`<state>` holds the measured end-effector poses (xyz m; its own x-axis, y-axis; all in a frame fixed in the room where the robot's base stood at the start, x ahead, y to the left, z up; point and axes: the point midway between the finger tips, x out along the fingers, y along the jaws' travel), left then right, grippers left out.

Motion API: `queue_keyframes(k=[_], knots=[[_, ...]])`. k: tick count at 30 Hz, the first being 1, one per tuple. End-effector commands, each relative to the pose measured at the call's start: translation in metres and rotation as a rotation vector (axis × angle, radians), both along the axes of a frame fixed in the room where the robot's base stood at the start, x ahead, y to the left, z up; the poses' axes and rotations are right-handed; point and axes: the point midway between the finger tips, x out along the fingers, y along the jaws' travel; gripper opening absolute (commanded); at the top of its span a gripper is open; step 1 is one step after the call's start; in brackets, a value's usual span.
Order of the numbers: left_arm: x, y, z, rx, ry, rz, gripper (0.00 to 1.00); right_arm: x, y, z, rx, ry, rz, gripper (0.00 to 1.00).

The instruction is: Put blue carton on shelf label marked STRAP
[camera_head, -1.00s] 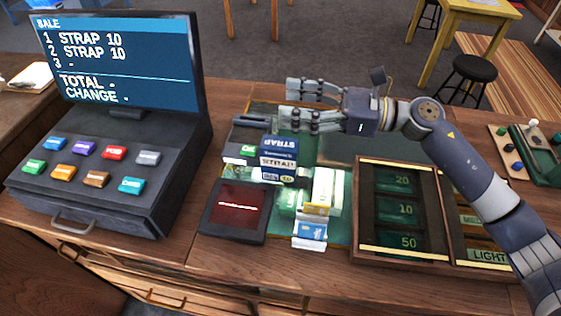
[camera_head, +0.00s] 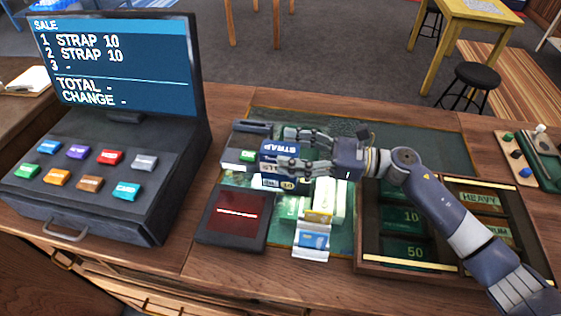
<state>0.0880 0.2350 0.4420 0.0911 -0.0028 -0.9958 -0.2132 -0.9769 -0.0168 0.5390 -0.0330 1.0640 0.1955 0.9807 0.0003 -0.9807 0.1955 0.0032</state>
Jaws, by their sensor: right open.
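The blue carton (camera_head: 272,150) carries the word STRAP on its top and stands on the green counter mat, left of centre. My right gripper (camera_head: 287,148) reaches in from the right, its open fingers at the carton and partly covering it. Whether the fingers touch it, I cannot tell. Below the fingers shows a white and blue lower part with a number (camera_head: 277,183); the fingers hide much of it. A shelf label marked STRAP is not clearly readable now. My left gripper is not in view.
A cash register (camera_head: 110,120) stands at left, its screen listing two STRAP lines. A dark scanner pad (camera_head: 234,216) with a red line lies in front of the carton. White cartons and a card stand (camera_head: 312,240) are to its right, then a wooden tray (camera_head: 404,264) with compartments.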

Motion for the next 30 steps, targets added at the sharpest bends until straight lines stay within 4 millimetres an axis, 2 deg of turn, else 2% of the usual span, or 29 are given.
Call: queue_keyframes(k=[5, 12, 15, 24, 26, 30], knots=[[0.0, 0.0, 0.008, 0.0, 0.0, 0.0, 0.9, 0.003, 0.013, 0.004, 0.002, -0.002, 0.002, 0.61], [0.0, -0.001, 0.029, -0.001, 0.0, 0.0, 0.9, 0.01, 0.052, 0.007, 0.003, -0.002, 0.002, 0.61], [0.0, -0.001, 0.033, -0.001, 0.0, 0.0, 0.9, 0.013, 0.063, 0.005, 0.0, -0.003, 0.0, 0.61], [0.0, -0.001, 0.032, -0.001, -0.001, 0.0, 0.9, 0.014, 0.067, 0.002, -0.001, -0.003, 0.0, 0.61], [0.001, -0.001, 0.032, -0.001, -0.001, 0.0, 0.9, 0.014, 0.067, 0.002, -0.001, -0.003, 0.0, 0.49], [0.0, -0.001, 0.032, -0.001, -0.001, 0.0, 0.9, 0.014, 0.067, 0.002, -0.001, -0.003, 0.0, 0.18]])
